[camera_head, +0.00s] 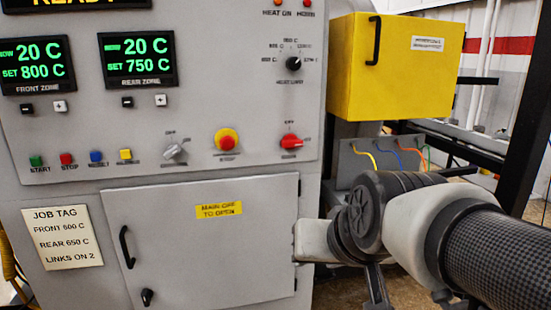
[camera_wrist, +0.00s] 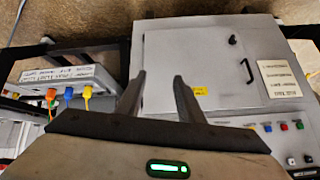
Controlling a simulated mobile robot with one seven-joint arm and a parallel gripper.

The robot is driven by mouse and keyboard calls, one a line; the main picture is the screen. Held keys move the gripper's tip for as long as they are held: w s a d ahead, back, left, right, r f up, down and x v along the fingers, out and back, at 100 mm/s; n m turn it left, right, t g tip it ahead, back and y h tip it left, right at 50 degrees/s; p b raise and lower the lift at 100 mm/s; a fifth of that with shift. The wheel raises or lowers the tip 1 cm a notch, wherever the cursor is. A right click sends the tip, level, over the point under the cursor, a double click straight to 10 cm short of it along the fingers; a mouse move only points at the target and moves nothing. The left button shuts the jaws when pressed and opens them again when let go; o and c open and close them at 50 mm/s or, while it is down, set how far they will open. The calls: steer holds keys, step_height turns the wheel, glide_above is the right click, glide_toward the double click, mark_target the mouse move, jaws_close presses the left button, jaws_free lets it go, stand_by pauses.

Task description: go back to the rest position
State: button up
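My arm reaches in from the right edge of the head view, in front of the furnace cabinet (camera_head: 70,180). In the wrist view my gripper (camera_wrist: 158,77) has its two dark fingers apart with nothing between them. Behind the fingers is the closed grey lower door (camera_wrist: 205,60), which also shows in the head view (camera_head: 200,258). In the head view my wrist overlaps the right edge of this door, and the fingers are not clearly visible. I cannot tell the exact distance from gripper to door.
A yellow box (camera_head: 390,70), its door closed, juts out at the upper right. Below it a grey terminal panel (camera_head: 350,160) with coloured cables sits close behind my arm. A red emergency stop (camera_head: 227,140), a red rotary switch (camera_head: 291,142) and a job tag (camera_head: 62,237) are on the cabinet front.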

steer(key=s+d+g+h+p, duration=0.2)
steer(key=s+d+p, duration=0.1)
steer(key=s+d, duration=0.5)
step_height(320, 180, up, 18)
steer(key=a+p, duration=0.1)
steer(key=p, duration=1.7)
steer(key=shift+s+r+p, duration=0.2)
steer(key=shift+s+p, duration=0.1)
steer(key=shift+s, duration=0.1)
